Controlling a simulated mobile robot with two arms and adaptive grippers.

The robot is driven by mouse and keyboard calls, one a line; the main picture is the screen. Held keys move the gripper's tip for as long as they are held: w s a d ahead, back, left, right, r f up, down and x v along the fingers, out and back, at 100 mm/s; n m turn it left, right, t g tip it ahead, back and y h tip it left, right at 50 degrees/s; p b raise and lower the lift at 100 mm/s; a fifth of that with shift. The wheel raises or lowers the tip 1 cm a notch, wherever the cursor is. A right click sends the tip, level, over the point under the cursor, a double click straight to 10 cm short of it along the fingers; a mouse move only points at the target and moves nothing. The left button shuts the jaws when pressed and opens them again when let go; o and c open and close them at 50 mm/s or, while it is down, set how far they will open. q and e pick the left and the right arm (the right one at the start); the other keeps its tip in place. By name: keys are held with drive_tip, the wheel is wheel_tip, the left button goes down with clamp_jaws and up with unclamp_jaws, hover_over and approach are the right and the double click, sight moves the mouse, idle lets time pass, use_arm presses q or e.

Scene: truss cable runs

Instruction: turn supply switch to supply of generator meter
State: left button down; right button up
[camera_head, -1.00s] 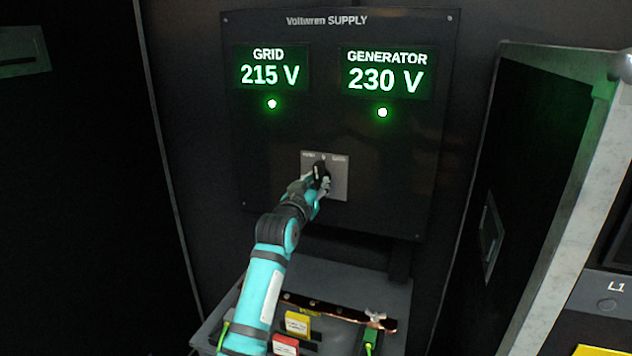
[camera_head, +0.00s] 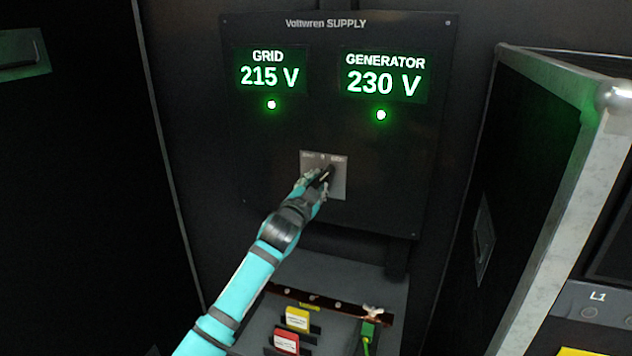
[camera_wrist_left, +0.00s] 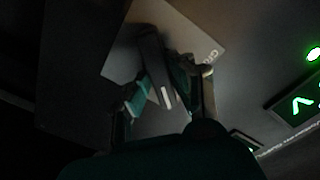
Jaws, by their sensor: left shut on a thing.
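The supply panel (camera_head: 335,130) carries a GRID meter (camera_head: 270,75) reading 215 V and a GENERATOR meter (camera_head: 385,78) reading 230 V. A green lamp is lit under each. Below them is a grey switch plate (camera_head: 337,188) with a black supply switch (camera_head: 329,176). The switch handle leans to the upper right, toward the label on the generator side. My left gripper (camera_head: 322,180) is shut on the handle and partly hides it. In the left wrist view the black handle (camera_wrist_left: 155,68) with a pale stripe stands between the fingers (camera_wrist_left: 168,92). My right gripper is not in view.
Below the panel is a grey shelf (camera_head: 350,275) with a copper bar (camera_head: 325,300), a yellow tag (camera_head: 297,318), a red tag (camera_head: 285,342) and a green connector (camera_head: 367,330). A metal-edged case (camera_head: 565,180) stands at the right.

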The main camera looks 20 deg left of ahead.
use_arm(q)
drive_tip(key=shift+m, duration=0.6)
drive_tip(key=c, duration=1.2)
unclamp_jaws()
drive_tip(key=shift+w+f, duration=0.1)
drive_tip(key=shift+o, duration=0.2)
drive_tip(key=s, duration=1.2)
drive_tip(key=shift+a, duration=0.25)
